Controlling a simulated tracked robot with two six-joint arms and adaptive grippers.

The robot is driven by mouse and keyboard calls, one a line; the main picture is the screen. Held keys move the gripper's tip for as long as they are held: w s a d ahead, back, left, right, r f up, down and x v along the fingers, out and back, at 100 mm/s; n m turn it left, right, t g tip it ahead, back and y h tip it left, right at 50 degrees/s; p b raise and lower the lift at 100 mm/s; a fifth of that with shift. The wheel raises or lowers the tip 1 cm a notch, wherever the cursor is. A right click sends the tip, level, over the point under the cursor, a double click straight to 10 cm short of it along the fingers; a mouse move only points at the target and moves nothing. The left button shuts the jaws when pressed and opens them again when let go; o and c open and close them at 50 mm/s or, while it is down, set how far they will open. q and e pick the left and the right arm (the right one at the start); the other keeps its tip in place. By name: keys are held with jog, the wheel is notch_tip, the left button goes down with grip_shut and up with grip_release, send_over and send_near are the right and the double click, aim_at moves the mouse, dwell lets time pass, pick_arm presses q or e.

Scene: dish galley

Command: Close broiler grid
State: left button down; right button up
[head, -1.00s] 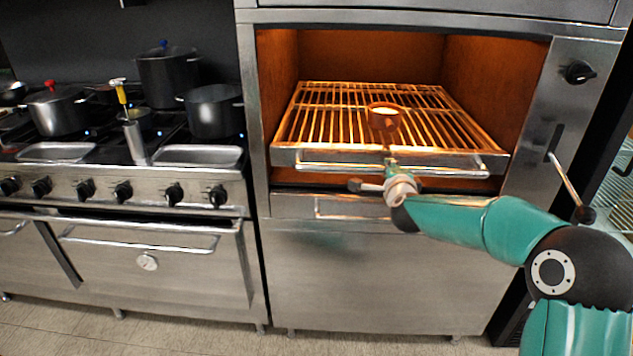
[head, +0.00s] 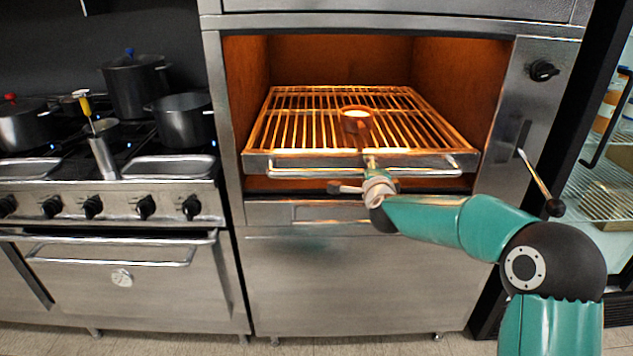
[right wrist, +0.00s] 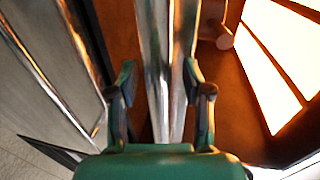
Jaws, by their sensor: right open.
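The broiler grid (head: 290,130) is a slatted metal rack, pulled part-way out of the glowing broiler opening. A small round copper-coloured vessel (head: 356,124) sits on it. A horizontal bar handle (head: 300,173) runs along the grid's front edge. My right gripper (head: 371,163) is at the middle of this handle. In the right wrist view the open fingers of my right gripper (right wrist: 158,78) stand on either side of a shiny metal bar (right wrist: 155,40), with gaps visible beside it. Contact cannot be told. My left gripper is out of view.
The broiler (head: 350,285) has a knob (head: 543,70) and a lever (head: 540,180) on its right side. A stove with pots (head: 185,120) and a range oven (head: 115,270) stand to the left. Wire shelves (head: 610,210) are at the far right. Floor shows along the bottom.

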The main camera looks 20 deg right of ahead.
jog(key=shift+w+a+f, duration=0.1)
jog(key=shift+a, duration=0.5)
jog(key=d+v, duration=0.1)
jog(key=v, duration=1.1)
